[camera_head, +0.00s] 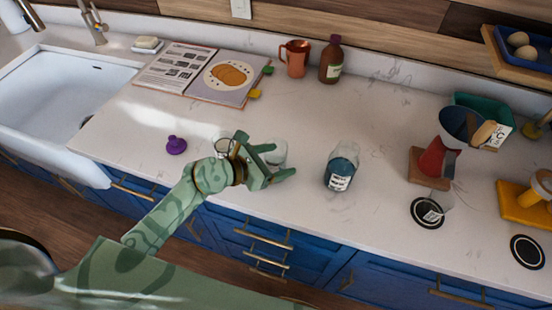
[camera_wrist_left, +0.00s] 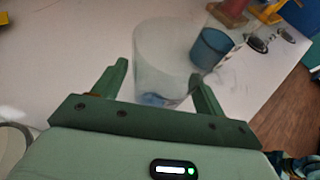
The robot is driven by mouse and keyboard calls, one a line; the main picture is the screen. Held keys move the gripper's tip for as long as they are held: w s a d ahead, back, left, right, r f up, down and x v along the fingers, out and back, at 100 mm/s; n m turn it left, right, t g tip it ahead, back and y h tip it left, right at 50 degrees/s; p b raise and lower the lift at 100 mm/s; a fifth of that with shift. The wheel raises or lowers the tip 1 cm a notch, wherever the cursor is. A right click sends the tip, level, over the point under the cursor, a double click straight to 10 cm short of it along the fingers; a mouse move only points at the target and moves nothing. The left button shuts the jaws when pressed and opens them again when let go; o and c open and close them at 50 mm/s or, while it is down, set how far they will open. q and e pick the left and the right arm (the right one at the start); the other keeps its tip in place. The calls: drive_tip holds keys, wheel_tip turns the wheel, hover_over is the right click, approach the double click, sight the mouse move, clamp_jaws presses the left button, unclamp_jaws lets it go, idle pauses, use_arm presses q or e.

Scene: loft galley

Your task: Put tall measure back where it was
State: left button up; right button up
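A clear, tall, see-through vessel that looks like the tall measure (camera_wrist_left: 165,50) stands upright ahead of my left gripper in the left wrist view. In the head view it (camera_head: 277,150) is partly hidden behind the fingers. My left gripper (camera_head: 278,163) is open, its fingers (camera_wrist_left: 160,88) spread to either side of the vessel's lower part; I cannot tell whether they touch it. My right gripper is not in view.
A jar with blue contents (camera_head: 341,168) stands right of the gripper. Another clear glass (camera_head: 221,141) and a purple knob-like piece (camera_head: 176,145) are left. A red cone on a wooden stand (camera_head: 432,160) is farther right.

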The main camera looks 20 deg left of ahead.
use_arm(q)
drive_tip(key=shift+r, duration=0.2)
drive_tip(key=p+v, duration=0.1)
drive_tip(key=v, duration=1.1)
